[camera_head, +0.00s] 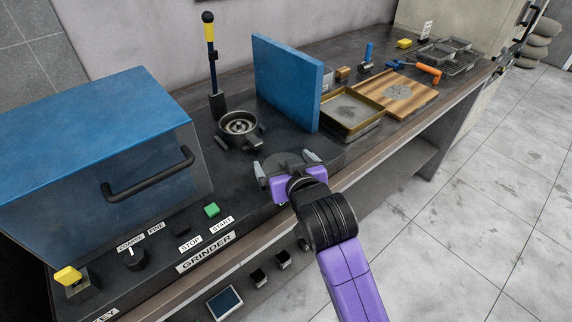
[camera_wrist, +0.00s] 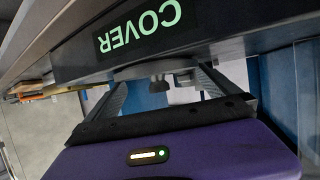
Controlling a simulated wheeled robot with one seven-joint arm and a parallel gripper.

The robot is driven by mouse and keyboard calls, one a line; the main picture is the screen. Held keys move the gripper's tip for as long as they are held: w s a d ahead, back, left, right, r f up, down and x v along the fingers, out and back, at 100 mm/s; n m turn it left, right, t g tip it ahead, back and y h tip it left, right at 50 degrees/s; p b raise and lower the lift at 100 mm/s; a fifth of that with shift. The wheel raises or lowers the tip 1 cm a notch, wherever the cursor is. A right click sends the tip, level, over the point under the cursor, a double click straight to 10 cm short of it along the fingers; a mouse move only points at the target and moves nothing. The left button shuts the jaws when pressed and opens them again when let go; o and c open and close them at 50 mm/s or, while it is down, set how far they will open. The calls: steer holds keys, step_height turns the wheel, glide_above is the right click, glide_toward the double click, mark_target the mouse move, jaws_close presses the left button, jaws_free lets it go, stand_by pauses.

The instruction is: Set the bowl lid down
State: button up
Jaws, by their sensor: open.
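The bowl lid (camera_head: 284,160) is a dark grey disc lying on the bench top near its front edge. My gripper (camera_head: 286,164) is at the lid, with its two fingers spread apart on either side. In the wrist view the lid (camera_wrist: 150,70) shows as a thin grey disc with a short knob (camera_wrist: 160,82) between the open fingers (camera_wrist: 160,90). The knob appears clear of both fingers. The grinder bowl (camera_head: 240,130) stands uncovered to the left and behind, with a ring and round core inside.
A blue upright panel (camera_head: 287,80) stands just behind the lid. The blue grinder cabinet (camera_head: 95,150) is at left. A yellow-topped lever (camera_head: 209,50) rises behind the bowl. A metal tray (camera_head: 352,128) and a wooden board (camera_head: 415,88) lie right. A COVER label (camera_wrist: 140,27) shows beside the lid.

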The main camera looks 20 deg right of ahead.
steer(key=v, duration=1.2)
steer(key=shift+b, duration=0.35)
steer(key=s+d+f+n+y, duration=0.1)
steer(key=s+d+f+n, duration=0.25)
steer(key=s+f, duration=0.85)
steer(key=s+r+m+t, duration=0.1)
steer(key=s+r+m, duration=0.2)
steer(key=s, duration=1.7)
steer(key=shift+a+r, duration=0.3)
steer(key=shift+a, duration=0.05)
steer(key=shift+s, duration=0.1)
